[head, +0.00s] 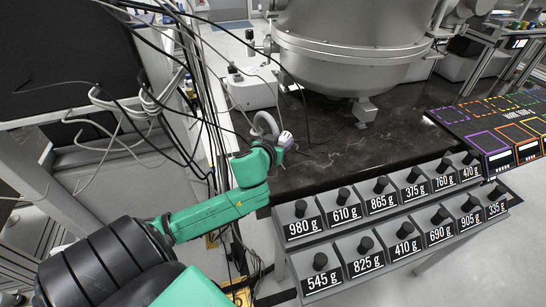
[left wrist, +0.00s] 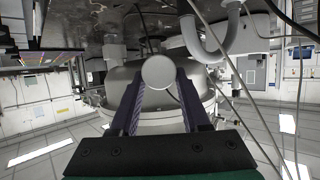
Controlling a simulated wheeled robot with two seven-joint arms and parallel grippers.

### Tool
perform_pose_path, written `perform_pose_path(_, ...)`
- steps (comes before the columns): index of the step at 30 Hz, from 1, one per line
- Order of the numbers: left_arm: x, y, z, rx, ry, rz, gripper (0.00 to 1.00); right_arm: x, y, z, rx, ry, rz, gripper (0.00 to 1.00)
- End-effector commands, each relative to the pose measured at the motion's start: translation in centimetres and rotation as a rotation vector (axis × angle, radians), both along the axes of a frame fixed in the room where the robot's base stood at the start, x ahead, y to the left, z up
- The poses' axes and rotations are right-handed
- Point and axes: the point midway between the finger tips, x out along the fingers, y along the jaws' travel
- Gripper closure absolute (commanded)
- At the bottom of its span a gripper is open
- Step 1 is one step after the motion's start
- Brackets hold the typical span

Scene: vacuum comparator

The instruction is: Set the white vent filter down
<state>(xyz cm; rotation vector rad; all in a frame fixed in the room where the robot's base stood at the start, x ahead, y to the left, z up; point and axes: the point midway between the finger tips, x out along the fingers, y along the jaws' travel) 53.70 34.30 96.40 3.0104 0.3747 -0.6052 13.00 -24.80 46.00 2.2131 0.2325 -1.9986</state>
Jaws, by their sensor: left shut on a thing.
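My left gripper (head: 284,142) is over the left part of the dark stone bench top (head: 335,165), in front of the large metal vessel. In the left wrist view, its two dark fingers close on the white vent filter (left wrist: 158,71), whose round pale face shows between the fingertips. In the head view the filter is too small and too covered by the gripper to make out clearly. I cannot tell whether it touches the bench. My right gripper is in neither view.
A grey curved pipe (head: 266,123) stands just behind the gripper and shows in the left wrist view (left wrist: 205,40). The metal vessel (head: 350,55) fills the back. A rack of labelled weights (head: 345,240) lines the front. Bare bench lies right of the gripper. Cables hang at left.

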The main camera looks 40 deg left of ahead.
Motion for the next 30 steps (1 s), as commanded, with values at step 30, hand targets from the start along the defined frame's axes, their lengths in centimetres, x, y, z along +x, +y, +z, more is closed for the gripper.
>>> perform_pose_path(30, 3.7, 2.2, -14.6, -0.01, 0.004, -0.07, 1.0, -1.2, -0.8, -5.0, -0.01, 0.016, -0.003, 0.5)
